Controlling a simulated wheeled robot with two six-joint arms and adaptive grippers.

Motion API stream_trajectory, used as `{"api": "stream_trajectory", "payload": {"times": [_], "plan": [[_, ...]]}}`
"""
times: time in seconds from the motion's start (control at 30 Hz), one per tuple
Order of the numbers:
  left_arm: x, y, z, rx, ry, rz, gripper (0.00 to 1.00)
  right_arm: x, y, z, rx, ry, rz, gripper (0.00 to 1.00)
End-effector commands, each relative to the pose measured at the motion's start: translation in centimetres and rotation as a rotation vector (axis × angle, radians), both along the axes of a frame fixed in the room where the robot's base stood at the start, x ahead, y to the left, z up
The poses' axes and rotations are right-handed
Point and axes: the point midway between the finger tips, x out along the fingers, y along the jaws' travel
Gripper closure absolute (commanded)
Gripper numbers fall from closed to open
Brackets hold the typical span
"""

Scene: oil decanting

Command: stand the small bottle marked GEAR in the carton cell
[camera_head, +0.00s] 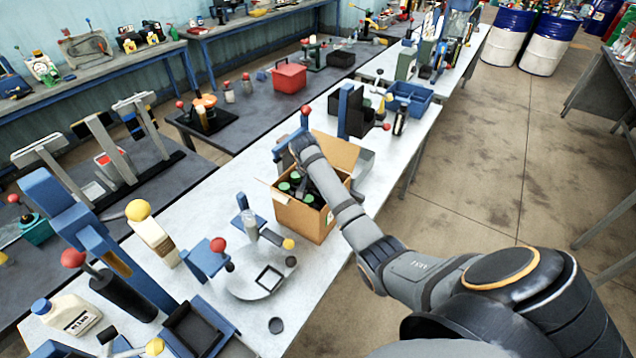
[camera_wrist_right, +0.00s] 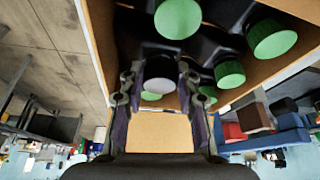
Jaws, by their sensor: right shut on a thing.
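The open carton (camera_head: 303,219) stands on the white bench, with several dark bottles with green caps (camera_head: 295,176) inside. In the right wrist view more green caps (camera_wrist_right: 272,39) show between the carton's walls. My right gripper (camera_wrist_right: 159,82) is at the carton and shut on a small bottle with a pale grey cap (camera_wrist_right: 161,70). That bottle's body lies below the cap among the dark bottles. Its marking and its base are hidden, so I cannot tell whether it touches the carton floor. My left gripper is not in view.
A decanting stand with a round plate (camera_head: 252,284) is left of the carton. A black holder (camera_head: 352,112) and a blue bin (camera_head: 409,97) are behind the carton. Carton flaps (camera_head: 335,150) stick up.

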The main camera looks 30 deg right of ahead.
Motion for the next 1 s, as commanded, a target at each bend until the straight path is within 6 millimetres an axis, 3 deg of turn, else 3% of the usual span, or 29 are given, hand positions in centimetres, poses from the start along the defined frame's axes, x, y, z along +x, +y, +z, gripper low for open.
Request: {"api": "stream_trajectory", "payload": {"times": [0.4, 0.43, 0.6, 0.87, 1.0], "plan": [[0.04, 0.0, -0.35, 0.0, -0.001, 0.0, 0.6, 0.07, -0.01, -0.75, -0.001, -0.003, 0.001, 1.0], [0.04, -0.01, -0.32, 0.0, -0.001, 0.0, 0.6, 0.07, -0.02, -0.71, -0.001, -0.003, 0.001, 0.65], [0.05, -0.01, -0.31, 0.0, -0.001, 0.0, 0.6, 0.03, 0.0, -0.74, 0.0, -0.001, 0.0, 0.41], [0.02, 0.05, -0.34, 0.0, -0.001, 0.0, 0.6, -0.07, 0.05, -0.93, 0.002, 0.003, 0.001, 0.41], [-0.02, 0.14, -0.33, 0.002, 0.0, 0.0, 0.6, -0.17, 0.36, -0.01, 0.001, 0.0, 0.001, 0.41]]}}
